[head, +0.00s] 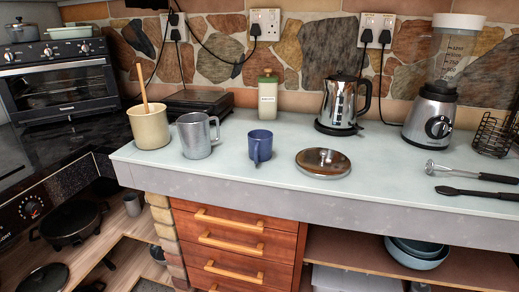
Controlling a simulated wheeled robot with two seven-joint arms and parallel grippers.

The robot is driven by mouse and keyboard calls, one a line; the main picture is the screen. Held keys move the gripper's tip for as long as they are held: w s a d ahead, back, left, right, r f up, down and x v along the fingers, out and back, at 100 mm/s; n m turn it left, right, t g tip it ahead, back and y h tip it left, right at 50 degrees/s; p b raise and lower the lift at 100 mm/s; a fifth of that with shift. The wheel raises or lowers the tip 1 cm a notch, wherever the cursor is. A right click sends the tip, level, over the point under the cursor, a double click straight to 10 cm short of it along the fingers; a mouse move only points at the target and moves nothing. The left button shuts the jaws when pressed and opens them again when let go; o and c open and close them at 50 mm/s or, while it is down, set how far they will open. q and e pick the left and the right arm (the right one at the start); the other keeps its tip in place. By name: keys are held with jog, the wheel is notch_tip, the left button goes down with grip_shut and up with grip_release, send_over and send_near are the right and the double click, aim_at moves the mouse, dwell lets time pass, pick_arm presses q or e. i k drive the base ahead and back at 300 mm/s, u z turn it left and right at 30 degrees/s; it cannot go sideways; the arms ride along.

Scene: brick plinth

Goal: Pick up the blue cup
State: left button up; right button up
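The blue cup (262,143) stands upright on the pale countertop (225,172), a little left of the middle of the head view. Its handle faces the front, slightly to the left. A grey metal mug (194,138) stands to its left, apart from it. A round lid with a brown top (323,162) lies to its right. Neither of my grippers shows in the head view.
A cream pot with a wooden spoon (149,128) stands at the counter's left end. A green-lidded canister (267,98) and a chrome kettle (341,103) stand behind. A blender (433,110), dark utensils (476,193) and a wire basket (494,132) are right. The counter before the cup is clear.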

aim_at(261, 141)
jog(key=z, duration=0.1)
jog(key=i, duration=1.05)
jog(key=u, duration=0.2)
